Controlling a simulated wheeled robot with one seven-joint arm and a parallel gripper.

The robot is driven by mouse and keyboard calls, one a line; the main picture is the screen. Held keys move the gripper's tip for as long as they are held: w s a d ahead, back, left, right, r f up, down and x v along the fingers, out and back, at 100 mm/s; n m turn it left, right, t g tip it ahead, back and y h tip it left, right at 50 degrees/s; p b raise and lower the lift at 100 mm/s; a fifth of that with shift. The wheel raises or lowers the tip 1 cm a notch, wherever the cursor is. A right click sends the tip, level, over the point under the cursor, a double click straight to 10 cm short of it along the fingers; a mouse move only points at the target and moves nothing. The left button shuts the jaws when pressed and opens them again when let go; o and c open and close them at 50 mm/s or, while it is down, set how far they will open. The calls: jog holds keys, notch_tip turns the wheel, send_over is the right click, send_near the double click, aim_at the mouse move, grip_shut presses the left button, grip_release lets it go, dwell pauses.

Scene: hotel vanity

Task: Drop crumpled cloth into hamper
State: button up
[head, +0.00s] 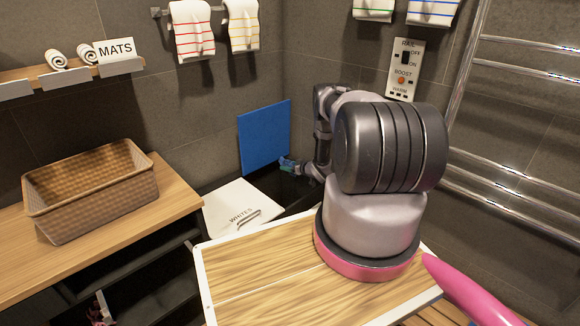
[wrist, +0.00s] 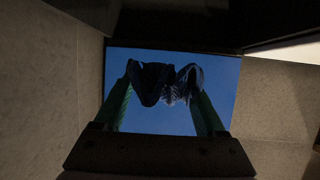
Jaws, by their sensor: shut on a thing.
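My gripper (head: 288,164) is at the far back corner, low in front of an upright blue panel (head: 264,138), which looks like a raised hamper lid. The wrist view shows its two green fingers shut on a dark, crumpled cloth (wrist: 151,82), with the blue panel (wrist: 160,120) behind it. The cloth bunches between the fingertips. I cannot make it out in the head view. A white lid marked WHITES (head: 236,206) lies flat beside the dark opening in front of the blue panel. The inside of that opening is hidden.
A wicker basket (head: 92,192) stands on the wooden counter (head: 165,200) at left. Striped towels (head: 191,30) hang on the back wall. Chrome towel rails (head: 520,205) line the right wall. A shelf at upper left holds rolled mats (head: 57,59).

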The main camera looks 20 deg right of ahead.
jog(key=o, duration=1.3)
jog(key=v, duration=1)
jog(key=shift+s+r, duration=0.2)
jog(key=shift+s, duration=0.15)
jog(key=shift+d, duration=0.1)
